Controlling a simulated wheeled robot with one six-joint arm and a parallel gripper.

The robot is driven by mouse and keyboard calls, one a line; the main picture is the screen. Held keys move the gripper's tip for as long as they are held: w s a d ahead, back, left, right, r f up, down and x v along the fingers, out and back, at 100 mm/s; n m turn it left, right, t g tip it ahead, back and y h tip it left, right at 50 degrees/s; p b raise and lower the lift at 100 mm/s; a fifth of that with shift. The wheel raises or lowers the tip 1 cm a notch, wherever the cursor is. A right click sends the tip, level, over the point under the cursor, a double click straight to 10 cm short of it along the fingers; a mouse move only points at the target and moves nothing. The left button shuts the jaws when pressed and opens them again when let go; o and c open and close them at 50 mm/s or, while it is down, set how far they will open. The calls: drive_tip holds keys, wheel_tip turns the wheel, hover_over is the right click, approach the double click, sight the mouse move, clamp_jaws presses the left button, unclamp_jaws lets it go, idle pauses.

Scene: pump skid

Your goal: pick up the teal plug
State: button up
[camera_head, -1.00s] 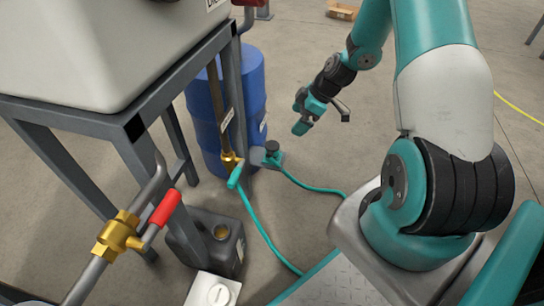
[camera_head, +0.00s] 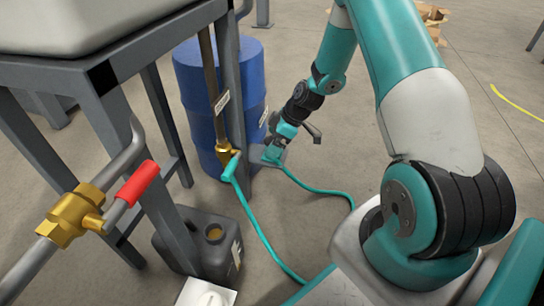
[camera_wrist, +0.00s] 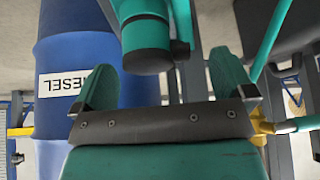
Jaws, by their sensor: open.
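The teal plug (camera_head: 272,154) stands low on a grey base beside the blue drum, with a teal hose (camera_head: 318,189) running from it to the right. In the head view my gripper (camera_head: 279,140) is directly at the plug and partly hides it. In the wrist view the plug (camera_wrist: 146,38) shows as a teal cylinder with a dark round end, ahead and between my spread teal fingers (camera_wrist: 164,78). My gripper is open. No grip on the plug shows.
The blue drum (camera_head: 191,82) stands close left of the plug. A brass valve (camera_head: 226,152) on a vertical pipe and a grey frame leg (camera_head: 230,100) are near it. A dark jerrycan (camera_head: 205,258) stands in front. Floor to the right is clear.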

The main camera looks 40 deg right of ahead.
drive_tip(key=shift+b+x, duration=0.3)
drive_tip(key=shift+x, duration=0.75)
drive_tip(key=shift+r, duration=0.1)
drive_tip(key=c, duration=1)
drive_tip(key=shift+d, duration=0.1)
wheel_tip(320, 180, up, 20)
drive_tip(key=p, duration=1.1)
